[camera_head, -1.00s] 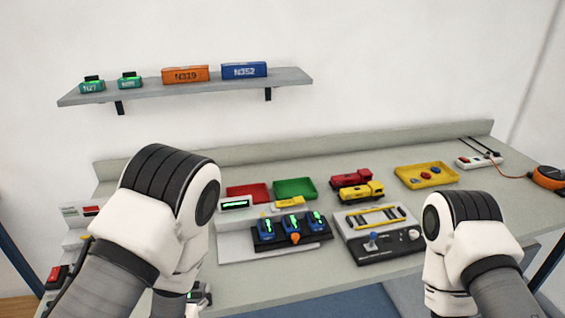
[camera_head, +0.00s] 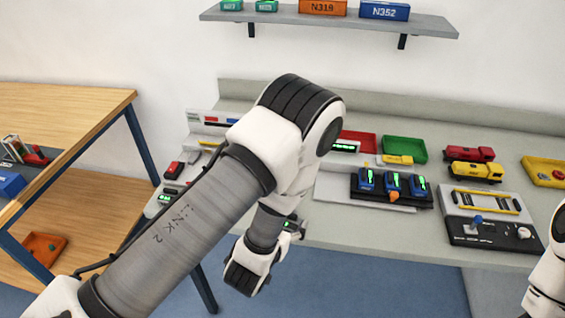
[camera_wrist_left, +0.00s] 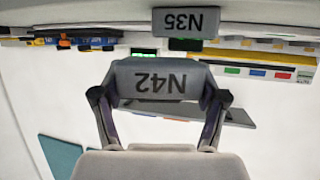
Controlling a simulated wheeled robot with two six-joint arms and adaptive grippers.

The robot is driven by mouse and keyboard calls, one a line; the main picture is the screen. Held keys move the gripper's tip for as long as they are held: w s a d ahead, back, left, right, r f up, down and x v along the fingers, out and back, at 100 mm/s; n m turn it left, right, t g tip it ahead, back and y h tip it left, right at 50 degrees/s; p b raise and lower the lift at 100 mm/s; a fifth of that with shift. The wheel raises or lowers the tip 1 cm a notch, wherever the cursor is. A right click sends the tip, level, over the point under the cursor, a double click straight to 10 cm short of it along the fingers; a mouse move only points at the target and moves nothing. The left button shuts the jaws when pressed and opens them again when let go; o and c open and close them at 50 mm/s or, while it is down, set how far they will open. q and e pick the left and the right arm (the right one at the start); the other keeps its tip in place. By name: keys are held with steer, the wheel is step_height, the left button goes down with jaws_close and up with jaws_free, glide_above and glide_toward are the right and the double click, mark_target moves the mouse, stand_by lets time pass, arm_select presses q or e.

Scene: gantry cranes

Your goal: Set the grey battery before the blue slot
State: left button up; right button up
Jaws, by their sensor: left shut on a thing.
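My left gripper (camera_head: 286,230) is in front of the workbench's near edge, partly covered by my forearm. In the left wrist view the left gripper (camera_wrist_left: 160,98) is shut on a grey block marked N42 (camera_wrist_left: 160,82), which I take for the grey battery. The label reads upside down there. The black rack (camera_head: 408,203) on the bench holds blue units (camera_head: 367,180) with green displays; I cannot tell which part is the blue slot. My right gripper is out of view.
Another grey block, marked N35 (camera_wrist_left: 185,22), shows beyond the held one. A red tray (camera_head: 358,143), green tray (camera_head: 405,150), toy trucks (camera_head: 475,173) and a control box (camera_head: 490,233) stand on the workbench (camera_head: 440,255). A wooden table (camera_head: 60,105) is at left.

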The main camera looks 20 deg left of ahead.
arm_select(q)
steer(key=shift+a+r+n+y, duration=0.5)
steer(key=shift+a+r+y, duration=0.15)
steer(key=shift+r, duration=0.4)
steer(key=s+a+f+n+y+p, duration=0.2)
steer(key=s+a+p, duration=0.1)
steer(key=s, duration=0.7)
steer(key=shift+s+a, duration=0.35)
steer(key=shift+a, duration=0.25)
steer(key=shift+y, duration=0.25)
